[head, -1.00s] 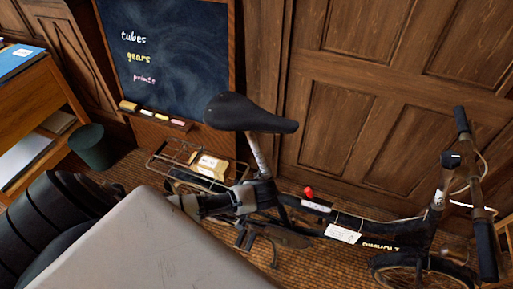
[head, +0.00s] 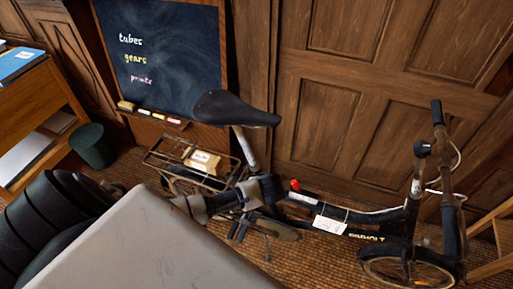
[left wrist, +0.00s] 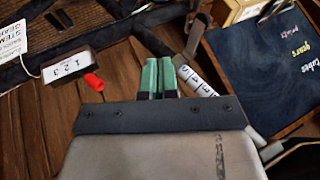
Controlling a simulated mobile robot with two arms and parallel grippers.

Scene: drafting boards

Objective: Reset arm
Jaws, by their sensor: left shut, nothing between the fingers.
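My left gripper (left wrist: 157,78) shows in the left wrist view, its two green-tipped fingers together with nothing between them. Around it in that view are parts of a black bicycle, with a number plate (left wrist: 70,66) and a red knob (left wrist: 94,82) to its left and a numbered white post (left wrist: 196,80) to its right. In the head view, a big grey link of my left arm fills the lower left. I cannot make out the fingertips clearly there. My right gripper is in neither view.
A black bicycle (head: 345,222) stands along the wood-panelled wall, its saddle (head: 236,108) high in the middle. A chalkboard (head: 165,65) stands behind. A green bin (head: 92,146) and a wooden desk (head: 45,110) are at left. A wooden frame (head: 490,240) is at the right edge.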

